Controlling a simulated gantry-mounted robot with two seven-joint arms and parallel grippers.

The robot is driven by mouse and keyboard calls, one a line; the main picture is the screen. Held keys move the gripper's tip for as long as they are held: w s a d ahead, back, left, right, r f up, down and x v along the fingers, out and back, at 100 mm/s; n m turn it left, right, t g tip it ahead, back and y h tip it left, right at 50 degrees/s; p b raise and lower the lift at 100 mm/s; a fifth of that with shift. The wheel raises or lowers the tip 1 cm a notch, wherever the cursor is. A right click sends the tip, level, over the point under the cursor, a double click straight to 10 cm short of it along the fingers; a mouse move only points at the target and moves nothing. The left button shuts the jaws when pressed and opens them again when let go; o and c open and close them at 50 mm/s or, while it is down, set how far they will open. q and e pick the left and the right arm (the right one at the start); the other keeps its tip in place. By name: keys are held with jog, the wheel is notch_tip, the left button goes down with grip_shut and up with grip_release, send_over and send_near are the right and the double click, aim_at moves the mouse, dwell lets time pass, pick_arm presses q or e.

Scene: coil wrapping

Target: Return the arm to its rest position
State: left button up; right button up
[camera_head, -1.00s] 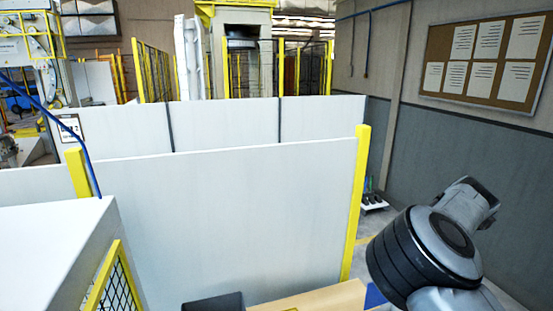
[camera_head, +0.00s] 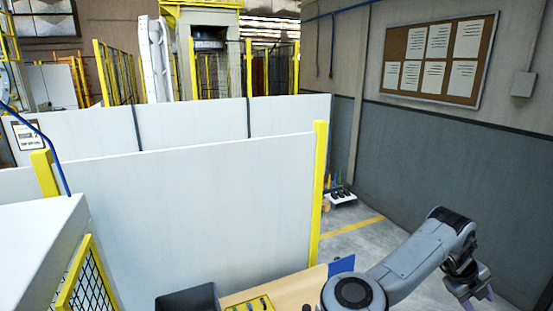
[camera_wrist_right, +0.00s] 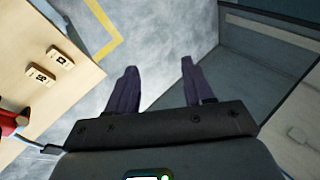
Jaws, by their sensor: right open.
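My right arm reaches in from the bottom right in the head view, extended toward the right. Its gripper (camera_head: 478,296) hangs downward at the lower right, away from the wooden table and near the grey wall. In the right wrist view the two dark purple fingers (camera_wrist_right: 156,88) are spread apart with nothing between them. Grey floor shows beyond the fingers. My left gripper is not in view.
A wooden table (camera_head: 290,287) with a dark bin (camera_head: 188,298) is at the bottom. Two small number tags (camera_wrist_right: 50,65) lie on it in the wrist view. White panels (camera_head: 190,200) with yellow posts stand ahead.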

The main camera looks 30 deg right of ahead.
jog(key=s+d+r+n+h, duration=0.1)
jog(key=s+d+r+h, duration=0.3)
jog(key=d+r+h, duration=0.15)
jog(key=w+d+r+n+t+h, duration=0.25)
jog(key=w+r+n+h, duration=0.3)
jog(key=r, duration=0.45)
jog(key=w+a+r+n+t+h, duration=0.1)
jog(key=w+a+n+t, duration=0.85)
jog(key=w+n, duration=0.3)
jog(key=w+a+f+n+t+y, duration=0.5)
jog(key=w+a+f+n, duration=0.1)
jog(key=a+n, duration=0.25)
jog(key=a+f+n+g+y, duration=0.2)
jog(key=a+f+n+y, duration=0.65)
jog(key=a+f, duration=0.9)
jog(key=s+a+f+n+g+y, duration=0.2)
jog(key=s+a+f+n+g, duration=0.2)
jog(key=s+a+f, duration=0.45)
jog(key=s+a+f+n+g+y, duration=0.25)
jog(key=s+a+f, duration=0.25)
jog(key=s+a, duration=0.7)
notch_tip(320, 180, up, 23)
jog(key=p, duration=2.3)
jog(key=shift+w+d+r+n+h, duration=0.2)
jog(key=shift+w+d+n+h, duration=0.15)
jog(key=shift+w, duration=0.1)
